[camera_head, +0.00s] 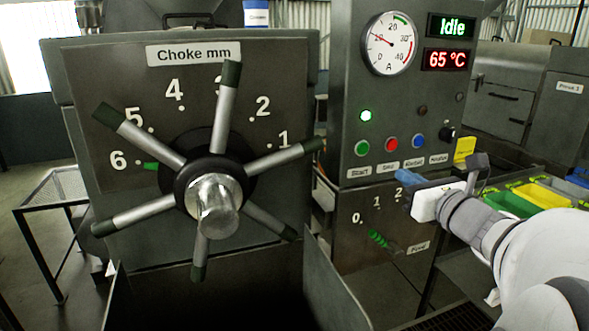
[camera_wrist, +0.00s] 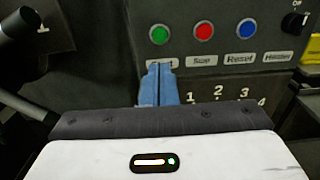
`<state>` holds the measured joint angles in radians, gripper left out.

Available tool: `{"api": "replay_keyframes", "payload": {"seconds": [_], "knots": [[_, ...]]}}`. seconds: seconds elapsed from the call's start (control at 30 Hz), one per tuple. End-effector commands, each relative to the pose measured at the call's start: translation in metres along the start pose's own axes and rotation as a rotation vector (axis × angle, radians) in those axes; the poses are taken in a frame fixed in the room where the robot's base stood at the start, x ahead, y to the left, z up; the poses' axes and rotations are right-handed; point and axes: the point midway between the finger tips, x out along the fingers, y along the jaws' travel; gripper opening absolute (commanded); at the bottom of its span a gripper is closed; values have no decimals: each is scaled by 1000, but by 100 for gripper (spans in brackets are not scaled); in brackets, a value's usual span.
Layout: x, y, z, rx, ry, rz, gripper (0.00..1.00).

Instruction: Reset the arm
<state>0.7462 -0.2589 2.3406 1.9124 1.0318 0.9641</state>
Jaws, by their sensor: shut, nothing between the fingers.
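My gripper (camera_wrist: 159,66) shows in the wrist view as two blue fingers, closed together with nothing between them. They overlap the label below the green button (camera_wrist: 159,34) in that view; I cannot tell the gap to the panel. In the head view my arm reaches in from the right, with the white hand in front of the lower control panel (camera_head: 345,120). The blue fingers (camera_head: 408,194) are small there and partly hidden by the hand. They appear just below the button labels, near the feed scale's 2.
The choke wheel (camera_head: 215,195) has several spokes sticking out, and its green pointer (camera_head: 151,166) is at 6. The feed lever (camera_head: 378,240) is below the panel. The display (camera_head: 451,26) reads Idle and 65 °C. Coloured bins (camera_head: 545,195) stand at right, near my arm.

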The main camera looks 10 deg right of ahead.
Motion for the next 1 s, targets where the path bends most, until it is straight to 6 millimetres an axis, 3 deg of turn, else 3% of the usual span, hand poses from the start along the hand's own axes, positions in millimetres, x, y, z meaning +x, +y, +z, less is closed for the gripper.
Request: {"api": "replay_keyframes", "payload": {"seconds": [0.07,0.17,0.33,0.5,0.6,0.8,1.0], "knots": [[1,6,-3,-20,13,17,0],[6,30,-16,-113,73,95,0],[2,105,-63,-469,246,380,0],[-27,167,-117,-918,368,737,0],[-51,189,-145,-1192,399,955,0],[-98,199,-185,-1746,375,1393,0],[-123,186,-200,-2178,281,1734,0]]}}
